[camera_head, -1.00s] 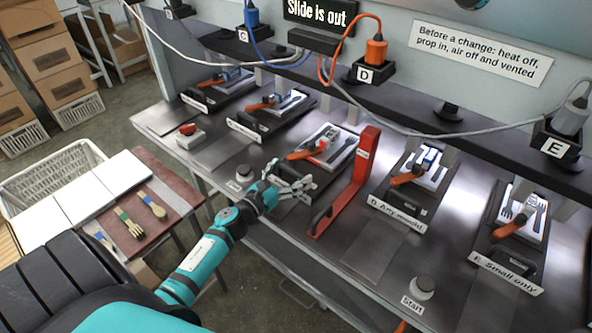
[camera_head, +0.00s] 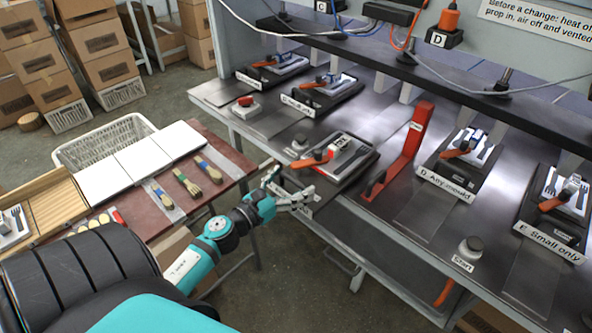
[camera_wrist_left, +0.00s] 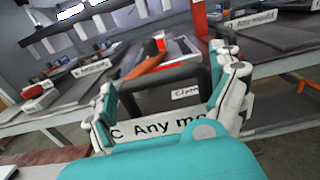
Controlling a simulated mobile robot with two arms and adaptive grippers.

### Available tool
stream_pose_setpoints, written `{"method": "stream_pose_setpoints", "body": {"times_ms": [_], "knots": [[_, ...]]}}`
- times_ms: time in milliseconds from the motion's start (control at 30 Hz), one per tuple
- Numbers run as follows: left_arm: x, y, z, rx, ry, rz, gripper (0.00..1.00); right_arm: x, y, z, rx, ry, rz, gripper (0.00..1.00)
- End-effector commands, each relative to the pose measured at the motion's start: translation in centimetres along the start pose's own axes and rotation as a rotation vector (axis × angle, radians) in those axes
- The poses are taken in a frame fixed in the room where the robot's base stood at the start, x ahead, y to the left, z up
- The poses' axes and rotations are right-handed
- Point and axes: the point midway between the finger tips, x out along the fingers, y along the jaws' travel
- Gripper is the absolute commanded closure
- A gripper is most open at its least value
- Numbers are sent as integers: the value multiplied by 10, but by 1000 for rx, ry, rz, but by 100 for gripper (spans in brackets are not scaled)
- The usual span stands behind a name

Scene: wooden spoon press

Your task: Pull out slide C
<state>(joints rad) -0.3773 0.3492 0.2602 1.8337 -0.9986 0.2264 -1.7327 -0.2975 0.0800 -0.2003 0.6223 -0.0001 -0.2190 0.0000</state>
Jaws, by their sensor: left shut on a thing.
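Slide C (camera_head: 368,163) is a dark plate carrying a mould with metal and red parts (camera_head: 343,147) and an orange lever (camera_head: 313,158). It sits further forward than the neighbouring slides, its front end at the bench's front edge. My left gripper (camera_head: 294,198) is at that front end, shut on its black handle (camera_wrist_left: 160,82). The left wrist view shows the handle between the fingers and the label "C Any mo..." (camera_wrist_left: 155,128), partly hidden by the gripper. My right gripper is not in view.
A red prop (camera_head: 411,140) stands just right of slide C. Slide D (camera_head: 452,166) and slide E (camera_head: 548,225) lie further right, with a Start button (camera_head: 468,250) in front.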

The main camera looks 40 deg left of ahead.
Motion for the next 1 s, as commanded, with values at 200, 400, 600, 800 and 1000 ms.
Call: {"method": "stream_pose_setpoints", "body": {"times_ms": [200, 400, 600, 800, 1000], "knots": [[-5, 0, 0, 2, 1, -1, 65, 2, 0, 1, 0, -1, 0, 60], [-6, 0, -1, 1, 1, -1, 65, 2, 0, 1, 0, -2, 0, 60], [-6, 0, -1, 1, 2, 0, 1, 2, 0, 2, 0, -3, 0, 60], [-5, 0, 0, 1, 0, 0, 0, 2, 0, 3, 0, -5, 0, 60], [-13, 0, -1, -1, 1, 2, 0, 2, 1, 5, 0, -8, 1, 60]]}}
